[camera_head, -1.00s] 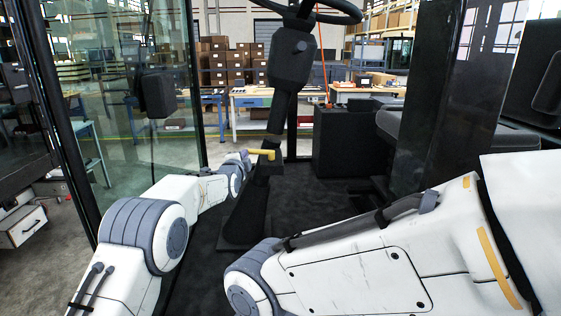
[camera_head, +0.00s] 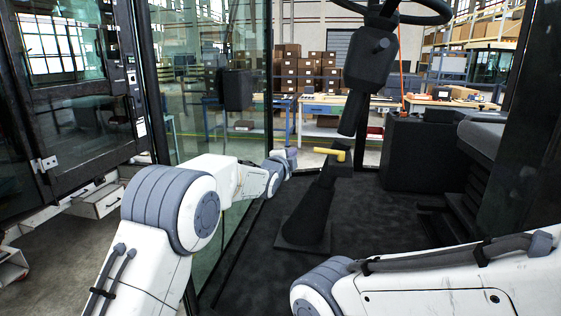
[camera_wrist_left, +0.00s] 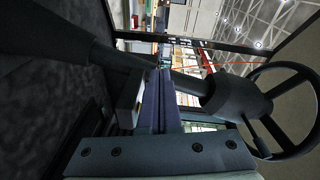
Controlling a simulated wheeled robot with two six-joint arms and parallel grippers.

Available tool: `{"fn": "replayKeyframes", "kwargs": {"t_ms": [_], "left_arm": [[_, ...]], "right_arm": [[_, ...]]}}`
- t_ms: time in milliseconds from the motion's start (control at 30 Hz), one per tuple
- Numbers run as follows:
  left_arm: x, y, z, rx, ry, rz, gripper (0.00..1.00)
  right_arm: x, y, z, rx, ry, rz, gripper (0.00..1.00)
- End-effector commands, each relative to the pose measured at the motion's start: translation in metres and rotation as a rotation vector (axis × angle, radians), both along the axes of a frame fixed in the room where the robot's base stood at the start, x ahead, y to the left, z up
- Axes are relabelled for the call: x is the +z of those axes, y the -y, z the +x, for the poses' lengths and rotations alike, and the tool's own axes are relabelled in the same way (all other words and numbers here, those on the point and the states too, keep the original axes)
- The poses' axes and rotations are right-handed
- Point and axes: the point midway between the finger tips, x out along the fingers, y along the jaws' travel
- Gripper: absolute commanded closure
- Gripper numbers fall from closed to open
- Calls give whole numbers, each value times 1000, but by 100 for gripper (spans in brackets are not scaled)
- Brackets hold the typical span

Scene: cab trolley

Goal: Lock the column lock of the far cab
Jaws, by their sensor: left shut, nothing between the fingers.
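The steering column (camera_head: 318,195) of the cab rises from a foot on the dark floor to the steering wheel at the top. A yellow column lock lever (camera_head: 331,152) sticks out to the left at mid-height, roughly level. My left gripper (camera_head: 293,156) is just left of the lever's free end, with a small gap. In the left wrist view its fingers (camera_wrist_left: 160,105) are shut and empty. The column (camera_wrist_left: 65,35) and the steering wheel (camera_wrist_left: 285,112) lie sideways there; I cannot make out the lever. My right gripper is out of view.
A glass panel (camera_head: 235,130) stands close behind and left of my left arm. A black box (camera_head: 405,152) and the seat (camera_head: 485,132) are right of the column. The cab floor (camera_head: 385,225) around the column's foot is clear. Workbenches and cartons stand beyond the cab.

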Motion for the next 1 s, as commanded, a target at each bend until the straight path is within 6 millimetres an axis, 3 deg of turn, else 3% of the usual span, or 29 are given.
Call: {"fn": "replayKeyframes", "kwargs": {"t_ms": [67, 233, 733, 867, 967, 1000], "left_arm": [[1, -18, 1, 6, 0, 1, 100], [2, -33, 1, 2, -1, 1, 100], [3, -31, -6, 0, -37, -14, 100], [-2, -22, -47, 25, -229, -91, 100], [-18, -17, -112, 82, -489, -182, 100], [-27, -18, -142, 115, -599, -215, 100]], "right_arm": [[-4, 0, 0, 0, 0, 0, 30], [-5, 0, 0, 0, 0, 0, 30], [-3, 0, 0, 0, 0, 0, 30], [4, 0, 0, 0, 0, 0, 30], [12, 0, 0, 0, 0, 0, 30], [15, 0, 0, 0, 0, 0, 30]]}}
